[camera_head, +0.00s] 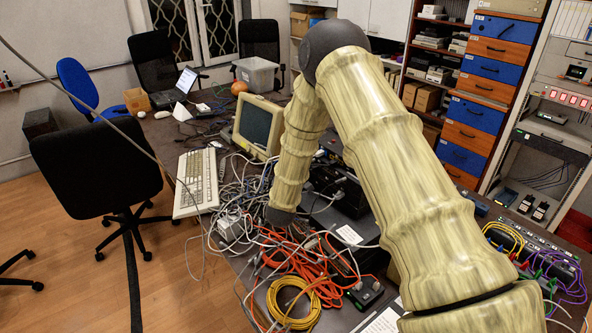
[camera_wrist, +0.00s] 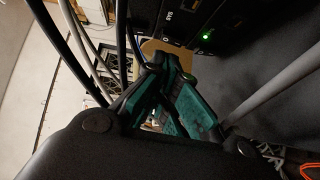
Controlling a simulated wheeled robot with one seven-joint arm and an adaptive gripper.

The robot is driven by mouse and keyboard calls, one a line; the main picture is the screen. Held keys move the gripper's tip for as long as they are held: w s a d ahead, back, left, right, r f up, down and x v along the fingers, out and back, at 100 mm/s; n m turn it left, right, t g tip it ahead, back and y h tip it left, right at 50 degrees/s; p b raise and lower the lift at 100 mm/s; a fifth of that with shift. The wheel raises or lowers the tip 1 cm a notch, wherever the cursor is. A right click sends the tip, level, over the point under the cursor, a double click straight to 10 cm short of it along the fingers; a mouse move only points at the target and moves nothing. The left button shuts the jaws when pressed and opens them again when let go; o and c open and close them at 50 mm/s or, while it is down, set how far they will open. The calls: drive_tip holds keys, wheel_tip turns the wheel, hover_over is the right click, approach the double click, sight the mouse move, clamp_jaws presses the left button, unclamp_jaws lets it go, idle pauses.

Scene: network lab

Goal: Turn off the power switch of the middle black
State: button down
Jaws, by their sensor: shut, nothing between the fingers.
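A black device (camera_wrist: 232,14) shows at the top of the wrist view, with "SYS" lettering and a lit green light on its face. Black boxes (camera_head: 352,196) stand in the head view behind and beside my arm, which partly hides them. I cannot tell which is the middle one, and no power switch can be made out. My gripper (camera_wrist: 174,62), with teal finger pads, is shut and empty. Its tips point toward the lower edge of the device; whether they touch it is unclear. In the head view the gripper is hard to separate from the cables.
Tangled orange cables (camera_head: 305,265), a yellow cable coil (camera_head: 293,303) and grey cables crowd the table around my wrist. A keyboard (camera_head: 196,182) and an old monitor (camera_head: 257,127) stand to the left. Cables also pass close to the fingers in the wrist view.

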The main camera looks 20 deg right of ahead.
drive_tip(key=a, duration=0.1)
drive_tip(key=s+a, duration=0.1)
drive_tip(key=a, duration=0.1)
drive_tip(key=shift+s+b, duration=0.15)
drive_tip(key=shift+b, duration=0.25)
drive_tip(key=b+v, duration=0.2)
drive_tip(key=v, duration=0.6)
drive_tip(key=shift+s+b, duration=0.3)
drive_tip(key=shift+b, duration=0.05)
drive_tip(key=shift+a+r, duration=0.15)
drive_tip(key=shift+a, duration=0.05)
